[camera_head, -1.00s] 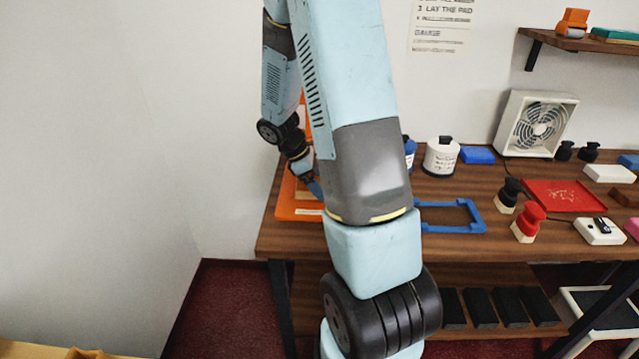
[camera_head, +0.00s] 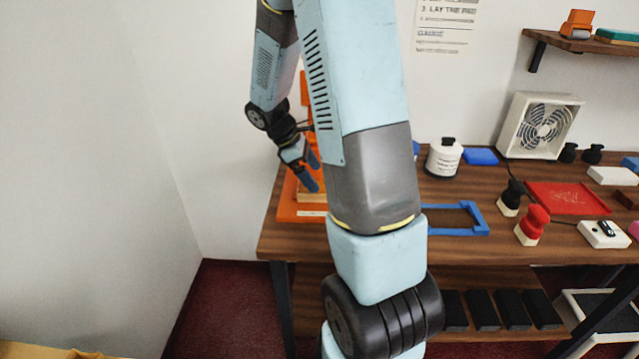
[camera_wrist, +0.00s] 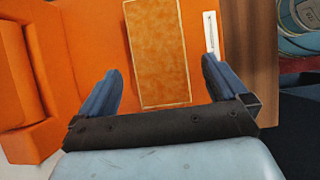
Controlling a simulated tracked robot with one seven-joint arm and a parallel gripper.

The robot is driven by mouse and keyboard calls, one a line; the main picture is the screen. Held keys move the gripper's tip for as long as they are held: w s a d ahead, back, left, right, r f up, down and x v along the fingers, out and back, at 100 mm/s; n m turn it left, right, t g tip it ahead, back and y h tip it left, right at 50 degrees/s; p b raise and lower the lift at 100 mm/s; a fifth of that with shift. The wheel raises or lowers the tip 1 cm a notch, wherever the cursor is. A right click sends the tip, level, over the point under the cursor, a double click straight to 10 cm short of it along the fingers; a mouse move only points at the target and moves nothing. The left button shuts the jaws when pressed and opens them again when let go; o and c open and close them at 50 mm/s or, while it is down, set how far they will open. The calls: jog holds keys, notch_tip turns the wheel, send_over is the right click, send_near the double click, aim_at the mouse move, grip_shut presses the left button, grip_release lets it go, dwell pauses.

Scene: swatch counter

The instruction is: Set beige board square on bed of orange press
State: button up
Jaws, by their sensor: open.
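The beige board (camera_wrist: 157,50) lies on the flat bed of the orange press (camera_wrist: 85,32) in the wrist view, looking tan with a pale edge. Its long side runs roughly parallel to the bed's right edge. My gripper (camera_wrist: 160,85) is open, with one blue finger on each side of the board and clear of it. In the head view my gripper (camera_head: 311,176) is above the orange press (camera_head: 288,208) at the table's left end. A tan edge of the board (camera_head: 312,197) shows below the fingers; my arm hides much of the press.
A blue frame (camera_head: 462,214) lies right of my arm. A white jar (camera_head: 443,158), red tray (camera_head: 565,197), dark-handled stamp (camera_head: 511,197), red stamp (camera_head: 531,224) and fan (camera_head: 540,125) stand further right. The wall is close on the left.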

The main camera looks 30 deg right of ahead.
jog(key=v, duration=0.8)
jog(key=shift+r, duration=0.4)
jog(key=shift+s, duration=0.1)
